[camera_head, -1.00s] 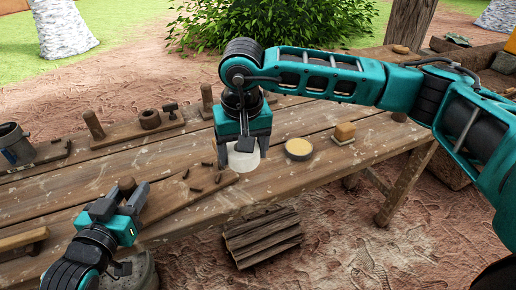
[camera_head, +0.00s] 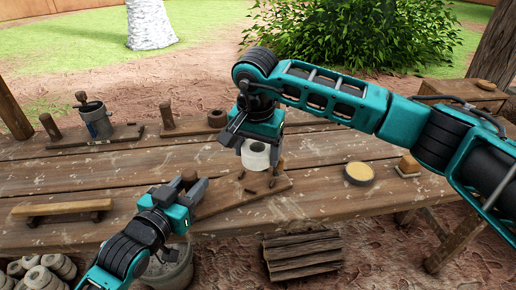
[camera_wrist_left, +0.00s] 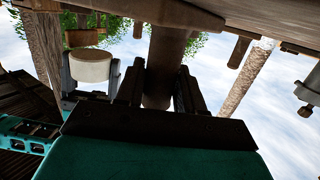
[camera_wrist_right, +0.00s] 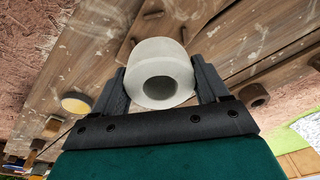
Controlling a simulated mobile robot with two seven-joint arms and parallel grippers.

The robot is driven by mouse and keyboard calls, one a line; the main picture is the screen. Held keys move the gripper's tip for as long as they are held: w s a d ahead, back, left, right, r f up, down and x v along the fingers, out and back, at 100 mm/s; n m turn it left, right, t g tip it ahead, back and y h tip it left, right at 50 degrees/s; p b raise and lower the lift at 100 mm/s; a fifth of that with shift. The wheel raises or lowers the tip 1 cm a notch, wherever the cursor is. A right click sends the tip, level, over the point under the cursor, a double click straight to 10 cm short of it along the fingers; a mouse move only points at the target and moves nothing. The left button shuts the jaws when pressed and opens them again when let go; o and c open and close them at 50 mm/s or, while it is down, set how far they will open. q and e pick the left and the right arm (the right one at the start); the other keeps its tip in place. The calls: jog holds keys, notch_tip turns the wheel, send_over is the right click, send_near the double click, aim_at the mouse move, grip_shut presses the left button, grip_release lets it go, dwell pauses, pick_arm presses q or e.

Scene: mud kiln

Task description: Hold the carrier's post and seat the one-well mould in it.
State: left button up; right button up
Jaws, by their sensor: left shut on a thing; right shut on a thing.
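The carrier (camera_head: 232,203) is a wooden board with short dark pegs lying on the bench. Its brown post (camera_head: 189,176) stands between the fingers of my left gripper (camera_head: 191,188), which is shut on it. The post also shows in the left wrist view (camera_wrist_left: 166,60). The white round mould (camera_head: 256,160) is in my right gripper (camera_head: 259,150), which is shut on its sides. The mould is held above the bench, behind and right of the post, apart from the carrier. Its single well (camera_wrist_right: 160,87) faces the right wrist camera.
A tin of yellowish material (camera_head: 359,173) and a small block on a pale base (camera_head: 408,166) stand on the right of the bench. Behind are a grey cup (camera_head: 95,118) and a dark ring (camera_head: 217,118).

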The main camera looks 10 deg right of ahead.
jog(key=f, duration=0.3)
jog(key=shift+s+d, duration=0.2)
jog(key=shift+s, duration=0.1)
jog(key=shift+w+f, duration=0.25)
jog(key=shift+f, duration=0.2)
jog(key=shift+s+f, duration=0.1)
jog(key=shift+f, duration=0.2)
jog(key=shift+a+f, duration=0.1)
jog(key=shift+f, duration=0.3)
jog(key=shift+f, duration=0.4)
jog(key=o, duration=1.4)
jog(key=shift+o, duration=0.2)
jog(key=shift+r, duration=2.5)
